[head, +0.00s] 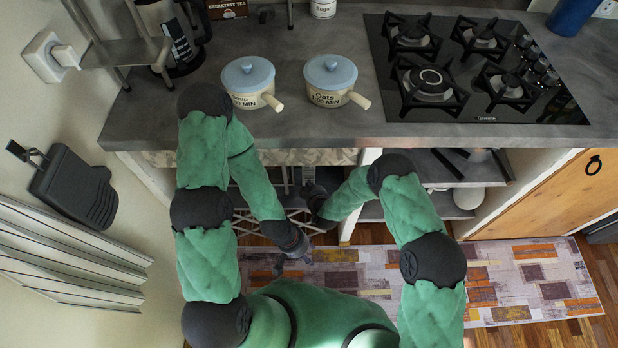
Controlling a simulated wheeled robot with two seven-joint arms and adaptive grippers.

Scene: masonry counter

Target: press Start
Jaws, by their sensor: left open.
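No button or label reading Start can be made out in the head view. A dark appliance with a glass or metal jug (172,38) stands at the back left of the counter, partly cut off by the top edge; any controls on it are too small to tell. My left gripper (283,266) hangs low in front of the counter, above the rug, open and empty. My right gripper (309,183) is just above it in the picture, below the counter's front edge, small and dark; its fingers cannot be made out clearly.
Two cream pots with blue lids, the left pot (248,82) and the right pot (331,80), stand on the grey counter (300,127), handles pointing front-right. A black gas hob (470,70) is at right. A metal shelf (128,52) stands at left. The counter's front strip is clear.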

